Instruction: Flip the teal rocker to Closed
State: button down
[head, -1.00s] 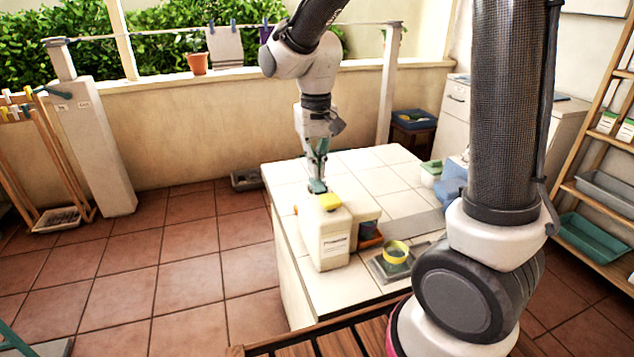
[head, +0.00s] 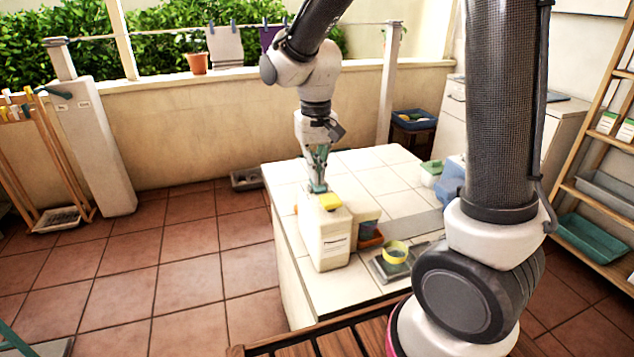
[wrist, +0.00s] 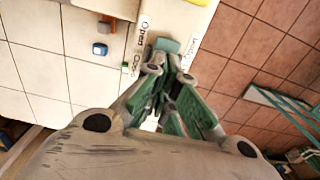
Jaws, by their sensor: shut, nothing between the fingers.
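The teal rocker (wrist: 167,45) shows in the wrist view as a small flat block on a pale surface, between a label that seems to read "Opened" (wrist: 143,29) on its left and one that seems to read "Closed" (wrist: 187,52) on its right. I cannot tell which way it is tilted. My gripper (wrist: 162,66) is shut and empty, with its tips right by the rocker; whether they touch is unclear.
The white box (head: 326,243) stands at the near left edge of the tiled counter (head: 375,180). A yellow ring-shaped item (head: 396,251) sits on a grey plate to its right. A blue cube (wrist: 100,49) lies on the tiles. Open floor (head: 190,265) is left of the counter.

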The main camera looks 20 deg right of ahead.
jog(key=shift+f, duration=0.2)
jog(key=shift+r, duration=3.5)
jog(key=s+d+r+t, duration=0.2)
jog(key=s+d, duration=0.5)
jog(key=s, duration=0.2)
jog(key=s+d+r+t, duration=0.2)
jog(key=s+d+r, duration=0.1)
jog(key=s+d, duration=0.5)
jog(key=shift+s+r, duration=0.35)
jog(key=shift+s, duration=0.65)
